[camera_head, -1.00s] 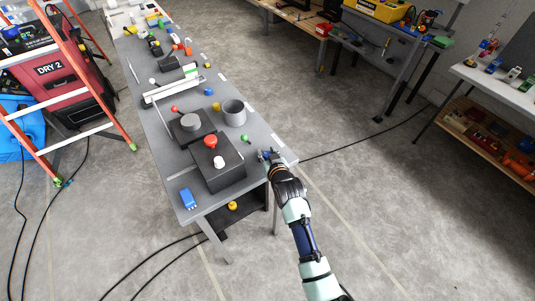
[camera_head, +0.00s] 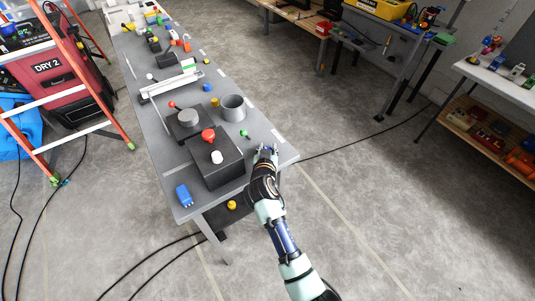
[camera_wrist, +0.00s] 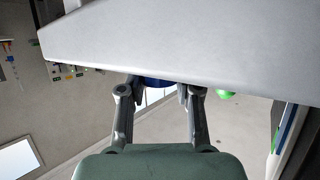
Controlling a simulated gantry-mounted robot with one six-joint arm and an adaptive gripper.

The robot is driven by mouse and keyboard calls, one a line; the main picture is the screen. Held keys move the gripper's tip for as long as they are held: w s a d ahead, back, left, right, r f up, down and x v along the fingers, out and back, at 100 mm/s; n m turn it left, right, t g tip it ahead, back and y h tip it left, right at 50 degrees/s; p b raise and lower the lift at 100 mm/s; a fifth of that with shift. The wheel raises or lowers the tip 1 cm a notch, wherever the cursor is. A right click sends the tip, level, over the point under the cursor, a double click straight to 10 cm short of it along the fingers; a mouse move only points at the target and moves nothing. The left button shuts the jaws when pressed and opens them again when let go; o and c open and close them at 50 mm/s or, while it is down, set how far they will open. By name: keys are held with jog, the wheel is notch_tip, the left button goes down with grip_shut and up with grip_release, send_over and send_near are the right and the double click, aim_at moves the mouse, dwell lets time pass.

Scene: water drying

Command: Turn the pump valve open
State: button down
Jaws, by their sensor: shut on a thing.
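My gripper (camera_head: 267,149) is at the right edge of the long grey table (camera_head: 184,208), beside the dark box. In the wrist view my gripper (camera_wrist: 159,90) has its two fingers on either side of a blue part (camera_wrist: 158,82) and is shut on it. A pale grey slab (camera_wrist: 190,35) hides the fingertips and most of the blue part. I cannot tell whether this blue part is the pump valve. A dark box (camera_head: 215,175) carries a red knob (camera_head: 208,135) and a white knob (camera_head: 217,157).
A grey cup (camera_head: 233,108) and a small green piece (camera_head: 244,133) stand close to my gripper. A blue block (camera_head: 184,195) lies at the table's near left corner. A red-topped lever (camera_head: 172,105) is farther back.

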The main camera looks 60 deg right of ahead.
jog(key=shift+f+m+g+h+b, duration=0.1)
jog(key=shift+m+g+h+b, duration=0.3)
jog(key=shift+m+g+b, duration=0.6)
jog(key=c, duration=0.8)
grip_release()
jog(key=v, duration=1.2)
